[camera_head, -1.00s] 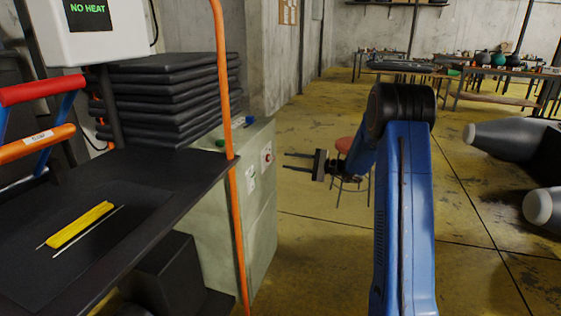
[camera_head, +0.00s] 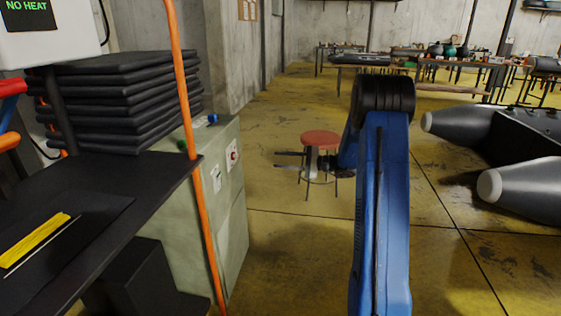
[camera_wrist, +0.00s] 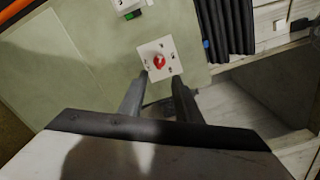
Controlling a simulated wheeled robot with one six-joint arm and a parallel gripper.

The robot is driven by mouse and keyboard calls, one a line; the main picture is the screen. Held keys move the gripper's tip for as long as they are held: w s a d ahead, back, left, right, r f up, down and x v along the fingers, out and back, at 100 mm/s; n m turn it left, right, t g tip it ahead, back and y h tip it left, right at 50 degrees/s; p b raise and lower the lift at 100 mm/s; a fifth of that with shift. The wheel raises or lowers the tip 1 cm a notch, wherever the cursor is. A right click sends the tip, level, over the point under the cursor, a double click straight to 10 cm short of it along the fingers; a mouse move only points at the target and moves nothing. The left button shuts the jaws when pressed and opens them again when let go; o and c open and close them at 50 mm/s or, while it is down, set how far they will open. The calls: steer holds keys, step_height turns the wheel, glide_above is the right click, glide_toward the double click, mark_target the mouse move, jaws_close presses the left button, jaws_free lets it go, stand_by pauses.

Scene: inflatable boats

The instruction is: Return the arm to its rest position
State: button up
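My blue arm (camera_head: 384,210) rises at the right of the middle in the head view, bent at its black upper joint. My gripper (camera_head: 280,160) points left from behind it, in front of the red stool as seen from the head camera. Its two dark fingers are apart with nothing between them. In the wrist view, my gripper (camera_wrist: 158,85) also shows two spread fingers, pointing at a green cabinet with a red knob on a white plate (camera_wrist: 159,59). The fingers appear clear of the cabinet.
The green cabinet (camera_head: 232,215) and an orange post (camera_head: 190,140) stand left of my arm. A dark table (camera_head: 110,235) bears a yellow strip (camera_head: 35,240). A red stool (camera_head: 320,139) stands beyond. Grey inflatable boat tubes (camera_head: 520,190) lie right. Yellow floor between is open.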

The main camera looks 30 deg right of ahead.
steer(key=s+a+r+n+g+h, duration=0.2)
steer(key=s+a+r+n+g, duration=0.15)
steer(key=s+a, duration=0.75)
steer(key=s+a+r+n+g+h, duration=0.25)
steer(key=s+a+g, duration=0.25)
steer(key=s+a, duration=0.6)
steer(key=s+d+f+n+t+h, duration=0.1)
steer(key=s+n+h, duration=0.1)
steer(key=s, duration=0.7)
steer(key=s+d+n+h, duration=0.2)
steer(key=s+h, duration=0.2)
steer(key=s, duration=0.5)
steer(key=s+d+f+n+t+h, duration=0.1)
steer(key=s+d+n+h, duration=0.1)
steer(key=s, duration=0.8)
steer(key=shift+d+f+n+t+h, duration=0.15)
steer(key=shift+f+n+t+h, duration=0.35)
steer(key=shift+h, duration=0.55)
steer(key=shift+r, duration=0.2)
